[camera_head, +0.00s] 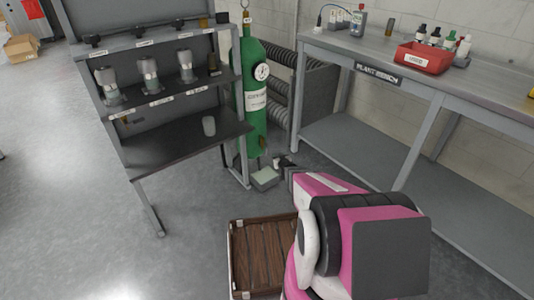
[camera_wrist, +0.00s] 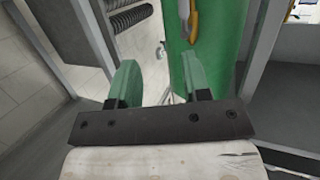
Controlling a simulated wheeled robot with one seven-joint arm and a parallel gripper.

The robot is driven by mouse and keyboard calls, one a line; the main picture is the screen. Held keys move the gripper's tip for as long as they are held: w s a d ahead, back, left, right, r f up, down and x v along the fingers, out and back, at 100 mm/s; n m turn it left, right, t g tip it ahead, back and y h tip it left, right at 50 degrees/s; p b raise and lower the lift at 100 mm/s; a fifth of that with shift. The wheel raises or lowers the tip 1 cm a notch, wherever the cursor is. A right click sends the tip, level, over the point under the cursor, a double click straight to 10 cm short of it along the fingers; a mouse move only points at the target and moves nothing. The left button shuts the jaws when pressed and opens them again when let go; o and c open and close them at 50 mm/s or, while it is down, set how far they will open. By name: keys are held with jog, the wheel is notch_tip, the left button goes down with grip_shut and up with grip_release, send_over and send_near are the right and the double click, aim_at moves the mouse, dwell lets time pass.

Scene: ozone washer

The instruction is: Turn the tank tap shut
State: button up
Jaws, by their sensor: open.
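The green tank (camera_head: 252,85) stands upright between the rack and the bench, with a round dial gauge (camera_head: 261,72) and a white label on its side. A small brass-coloured fitting (camera_head: 246,14) shows at its top; I cannot tell whether it is the tap. My gripper (camera_head: 280,163) is low, near the tank's foot. In the wrist view, the tank (camera_wrist: 215,50) lies beyond my open, empty gripper (camera_wrist: 163,85), whose green finger pads are apart. A yellow-orange part (camera_wrist: 193,22) shows against the tank there; its shape is unclear.
A dark rack (camera_head: 185,150) with several capped vessels stands left of the tank. The plant bench (camera_head: 400,60) with a red bin (camera_head: 423,58) is at right. A brown slatted crate (camera_head: 262,256) is on the floor beside my arm. Corrugated hoses (camera_head: 278,88) are behind the tank. Open floor lies left.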

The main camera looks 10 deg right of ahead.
aim_at(267, 152)
notch_tip(267, 152, down, 5)
jog(key=a+n+t+y, duration=0.2)
jog(key=y, duration=0.1)
jog(key=x, duration=1.1)
jog(key=shift+w+d+r, duration=0.15)
jog(key=shift+r, duration=0.05)
grip_shut()
